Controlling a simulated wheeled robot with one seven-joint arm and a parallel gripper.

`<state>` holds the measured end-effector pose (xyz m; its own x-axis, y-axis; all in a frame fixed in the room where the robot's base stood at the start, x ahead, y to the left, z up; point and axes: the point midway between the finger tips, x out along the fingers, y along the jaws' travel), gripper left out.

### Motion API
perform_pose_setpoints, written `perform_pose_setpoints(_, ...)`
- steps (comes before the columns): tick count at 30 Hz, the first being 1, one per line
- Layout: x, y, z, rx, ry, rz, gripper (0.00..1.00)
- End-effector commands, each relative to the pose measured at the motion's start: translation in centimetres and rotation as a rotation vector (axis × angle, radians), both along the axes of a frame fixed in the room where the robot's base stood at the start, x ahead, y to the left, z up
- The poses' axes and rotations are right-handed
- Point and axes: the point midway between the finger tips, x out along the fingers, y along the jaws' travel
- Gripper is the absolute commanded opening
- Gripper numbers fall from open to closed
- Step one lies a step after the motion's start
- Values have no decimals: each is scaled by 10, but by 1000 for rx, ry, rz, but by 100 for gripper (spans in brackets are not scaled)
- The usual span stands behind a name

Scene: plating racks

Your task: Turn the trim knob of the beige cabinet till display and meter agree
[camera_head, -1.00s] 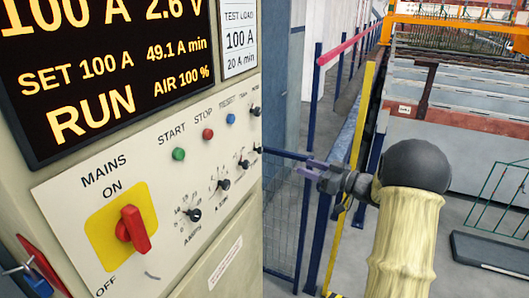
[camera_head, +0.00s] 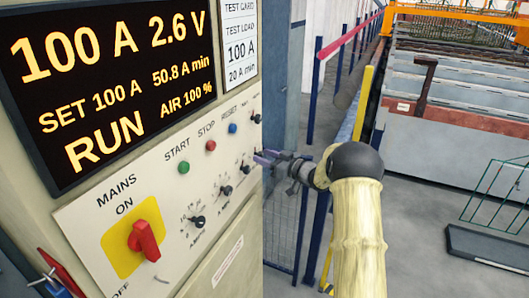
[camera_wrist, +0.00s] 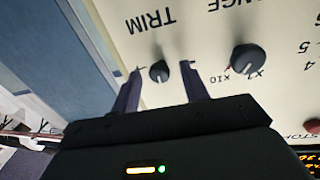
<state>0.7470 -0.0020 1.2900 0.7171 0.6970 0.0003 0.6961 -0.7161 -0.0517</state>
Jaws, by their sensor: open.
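The beige cabinet (camera_head: 52,160) fills the left of the head view. Its display (camera_head: 110,85) reads 100 A, 2.6 V, SET 100 A, 50.8 A min, RUN, AIR 100 %. No meter can be made out. The black trim knob (camera_wrist: 159,71) shows under the upside-down word TRIM in the wrist view. My gripper (camera_wrist: 160,70) is open, with one finger on each side of the knob; I cannot tell whether they touch it. In the head view my gripper (camera_head: 266,158) is at the panel's right edge, and the trim knob is not clear there.
The range knob (camera_wrist: 248,58) sits close beside the right finger. The red mains switch (camera_head: 144,240), green start button (camera_head: 184,167) and red stop button (camera_head: 211,146) are on the same panel. Blue railing posts and a yellow post (camera_head: 364,103) stand behind my arm.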

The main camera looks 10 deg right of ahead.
Motion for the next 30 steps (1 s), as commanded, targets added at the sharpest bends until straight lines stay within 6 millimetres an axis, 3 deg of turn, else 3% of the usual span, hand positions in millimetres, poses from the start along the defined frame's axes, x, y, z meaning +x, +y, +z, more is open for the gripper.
perform_pose_setpoints(11,5,5,-1,-1,1,-1,45)
perform_pose_setpoints(18,5,4,0,-1,1,-1,0)
perform_pose_setpoints(30,5,4,-3,-20,-27,-2,0)
